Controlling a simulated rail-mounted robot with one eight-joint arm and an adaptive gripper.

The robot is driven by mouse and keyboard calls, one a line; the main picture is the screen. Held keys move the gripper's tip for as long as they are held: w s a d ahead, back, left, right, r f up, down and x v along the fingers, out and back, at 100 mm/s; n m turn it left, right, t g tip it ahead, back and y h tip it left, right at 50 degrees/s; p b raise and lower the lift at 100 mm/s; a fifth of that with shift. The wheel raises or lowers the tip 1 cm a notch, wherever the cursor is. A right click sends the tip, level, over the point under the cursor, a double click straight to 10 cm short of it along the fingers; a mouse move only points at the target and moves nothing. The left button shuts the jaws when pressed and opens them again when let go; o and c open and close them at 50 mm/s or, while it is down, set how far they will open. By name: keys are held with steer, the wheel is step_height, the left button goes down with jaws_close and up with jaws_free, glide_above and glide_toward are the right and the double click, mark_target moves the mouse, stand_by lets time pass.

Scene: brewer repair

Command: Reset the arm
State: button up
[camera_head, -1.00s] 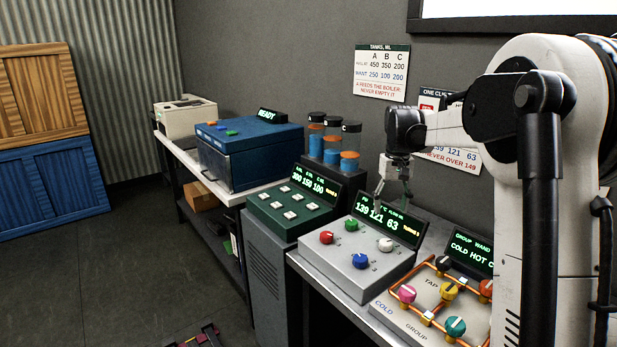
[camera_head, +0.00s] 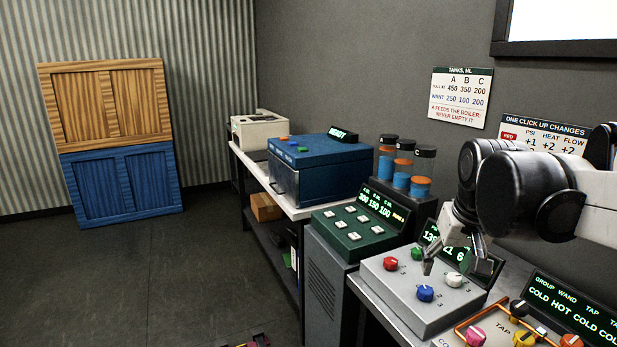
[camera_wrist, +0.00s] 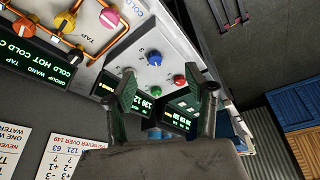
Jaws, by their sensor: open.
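My gripper (camera_head: 456,266) hangs at the right in the head view, with its two fingers apart and nothing between them. It is over the grey knob panel (camera_head: 400,294), in front of that panel's green-lit display. In the wrist view my gripper (camera_wrist: 167,88) also shows open and empty, with the knob panel (camera_wrist: 130,60) beyond the fingers. The panel has a red knob (camera_head: 390,263), a green knob (camera_head: 416,254), a blue knob (camera_head: 425,293) and a white knob (camera_head: 454,281). I cannot tell the exact gap between fingers and panel.
A pipe panel with coloured knobs (camera_head: 476,336) stands at the near right. A green button console (camera_head: 350,232), tanks (camera_head: 402,172) and a blue machine (camera_head: 318,160) line the bench leftward. Blue and wooden crates (camera_head: 120,188) stand far left. The floor (camera_head: 170,290) is clear there.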

steer(key=s+a+f+t, duration=0.1)
steer(key=s+a+f, duration=0.2)
steer(key=s, duration=0.4)
steer(key=s+a+f+t, duration=0.2)
steer(key=s+a+f, duration=0.1)
steer(key=s, duration=0.4)
steer(key=shift+s+f+n+y, duration=0.3)
steer(key=shift+f+n, duration=0.1)
steer(key=shift+f, duration=0.05)
steer(key=shift+a, duration=0.1)
